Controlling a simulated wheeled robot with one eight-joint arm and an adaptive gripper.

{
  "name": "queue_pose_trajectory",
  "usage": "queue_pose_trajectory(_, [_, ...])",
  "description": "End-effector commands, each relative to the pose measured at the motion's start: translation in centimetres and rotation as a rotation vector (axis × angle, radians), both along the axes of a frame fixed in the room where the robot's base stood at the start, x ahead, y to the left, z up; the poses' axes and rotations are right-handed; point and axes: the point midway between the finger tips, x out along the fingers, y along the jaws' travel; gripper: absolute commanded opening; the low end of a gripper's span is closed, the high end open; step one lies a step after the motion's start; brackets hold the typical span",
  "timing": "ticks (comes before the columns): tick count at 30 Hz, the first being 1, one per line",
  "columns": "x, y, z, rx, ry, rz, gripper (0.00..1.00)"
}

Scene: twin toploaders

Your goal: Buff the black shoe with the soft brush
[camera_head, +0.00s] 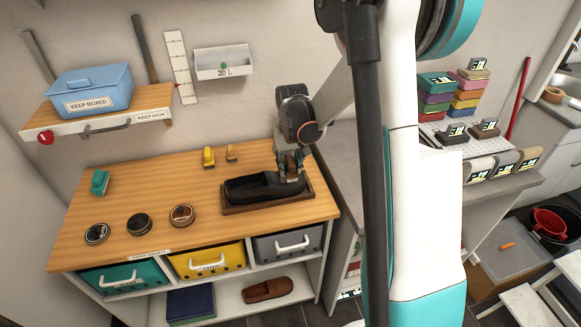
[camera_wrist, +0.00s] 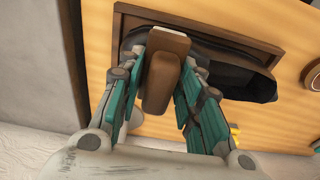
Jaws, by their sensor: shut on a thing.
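The black shoe (camera_head: 250,187) lies in a shallow brown wooden tray (camera_head: 268,205) at the right end of the bench top. In the wrist view the shoe (camera_wrist: 240,80) is partly behind my fingers, and the tray rim (camera_wrist: 225,35) runs along its far side. My gripper (camera_head: 290,172) is over the right part of the shoe, pointing down. In the wrist view my gripper (camera_wrist: 166,88) is shut on a brown brush (camera_wrist: 160,80).
Three round tins (camera_head: 139,224) stand along the bench's front left. A teal brush-like item (camera_head: 99,183), a yellow one (camera_head: 208,157) and an orange one (camera_head: 231,153) stand farther back. A shelf with a blue box (camera_head: 90,88) overhangs the back left. The bench's middle is clear.

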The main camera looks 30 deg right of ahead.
Motion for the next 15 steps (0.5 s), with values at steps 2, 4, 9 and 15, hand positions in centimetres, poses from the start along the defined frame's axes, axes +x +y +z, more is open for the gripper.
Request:
queue_pose_trajectory(2, [0.1, 0.1, 1.0, 0.0, 0.0, 0.001, 0.03])
queue_pose_trajectory(4, [0.2, 0.1, 1.6, 0.0, 0.0, 0.001, 0.03])
queue_pose_trajectory(9, [0.4, 0.2, 3.1, 0.0, 0.0, 0.002, 0.03])
queue_pose_trajectory(15, [0.5, 0.3, 3.6, 0.0, 0.0, 0.002, 0.03])
